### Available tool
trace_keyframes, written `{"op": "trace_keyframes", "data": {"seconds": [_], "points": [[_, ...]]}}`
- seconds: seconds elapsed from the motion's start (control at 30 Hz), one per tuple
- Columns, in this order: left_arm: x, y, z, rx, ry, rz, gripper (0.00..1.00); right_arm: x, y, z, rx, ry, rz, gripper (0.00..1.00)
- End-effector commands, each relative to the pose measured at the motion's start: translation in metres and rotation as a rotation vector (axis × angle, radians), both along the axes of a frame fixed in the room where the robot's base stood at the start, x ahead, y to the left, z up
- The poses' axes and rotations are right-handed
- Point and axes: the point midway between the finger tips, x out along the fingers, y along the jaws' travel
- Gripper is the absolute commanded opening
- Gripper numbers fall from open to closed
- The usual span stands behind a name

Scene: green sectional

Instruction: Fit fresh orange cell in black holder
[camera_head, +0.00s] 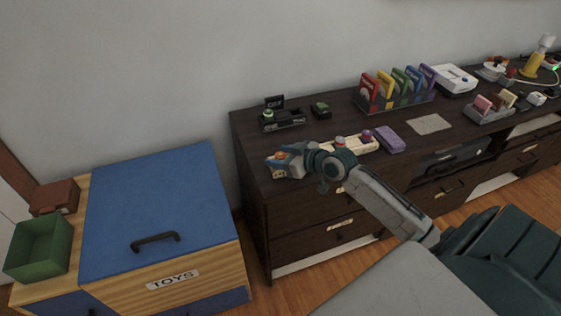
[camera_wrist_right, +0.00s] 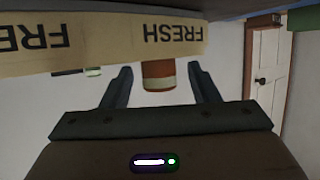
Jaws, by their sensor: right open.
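The orange cell (camera_wrist_right: 158,75) stands between the two spread fingers of my right gripper (camera_wrist_right: 160,85) in the right wrist view, with a pale band at its end. In the head view, the orange cell (camera_head: 280,156) shows at the tip of my open right gripper (camera_head: 284,161). A cream rack marked FRESH (camera_wrist_right: 100,45) is close by the cell, and it shows partly behind my gripper in the head view (camera_head: 362,145). The black holder (camera_head: 284,122) sits at the dresser's back left, with a green-topped piece in it and a dark OFF sign behind. My left gripper is not in view.
A small black block with green (camera_head: 320,110) is right of the holder. A purple box (camera_head: 390,139) lies right of the rack. Colored upright cases (camera_head: 400,90) stand at the back. The blue-topped toy chest (camera_head: 155,210) is left of the dresser.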

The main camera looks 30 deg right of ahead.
Motion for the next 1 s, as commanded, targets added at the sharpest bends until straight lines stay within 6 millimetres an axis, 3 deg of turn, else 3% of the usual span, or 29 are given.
{"op": "trace_keyframes", "data": {"seconds": [0.23,0.5,0.8,1.0], "points": [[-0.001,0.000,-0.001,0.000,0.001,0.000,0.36,0.001,0.000,-0.001,0.000,0.001,0.000,0.55],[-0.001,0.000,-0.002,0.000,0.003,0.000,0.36,0.001,0.000,-0.001,0.000,0.001,0.000,0.04],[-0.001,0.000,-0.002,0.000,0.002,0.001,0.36,0.001,0.000,0.001,-0.001,0.000,0.000,0.03],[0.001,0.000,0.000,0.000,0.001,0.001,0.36,0.001,0.000,0.018,-0.002,-0.003,0.000,0.03]]}}
